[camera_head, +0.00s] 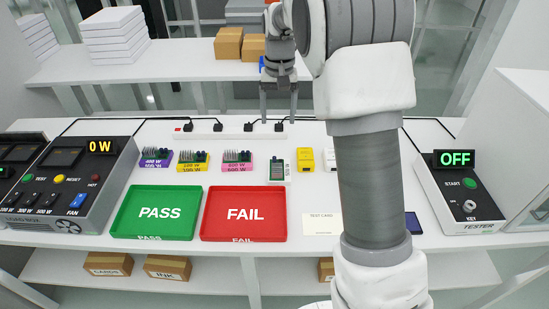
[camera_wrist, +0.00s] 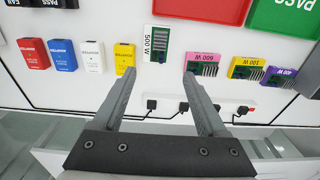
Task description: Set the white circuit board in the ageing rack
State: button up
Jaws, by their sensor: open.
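The white circuit board (camera_head: 279,168) lies on the white worktable, right of the pink board; it carries green and dark parts. In the wrist view the white board (camera_wrist: 157,44) shows a "500 W" label and lies just beyond my fingertips. My gripper (camera_head: 279,112) is open and empty, behind the board near the power strip in the head view. In the wrist view its two fingers (camera_wrist: 158,76) are spread apart, pointing towards the board without holding it. I cannot identify an ageing rack in either view.
Purple (camera_head: 156,160), yellow (camera_head: 193,162) and pink (camera_head: 237,161) boards stand left of the white one. A yellow box (camera_head: 305,160) is close on its right. Green PASS (camera_head: 124,227) and red FAIL (camera_head: 207,230) trays lie in front. A tester (camera_head: 460,200) stands at right.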

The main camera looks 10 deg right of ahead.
aim_at(277, 165)
jog(key=f, duration=0.6)
jog(key=f+b, duration=0.1)
jog(key=f, duration=0.5)
jog(key=w+f+b, duration=0.1)
jog(key=f, duration=0.6)
grip_shut()
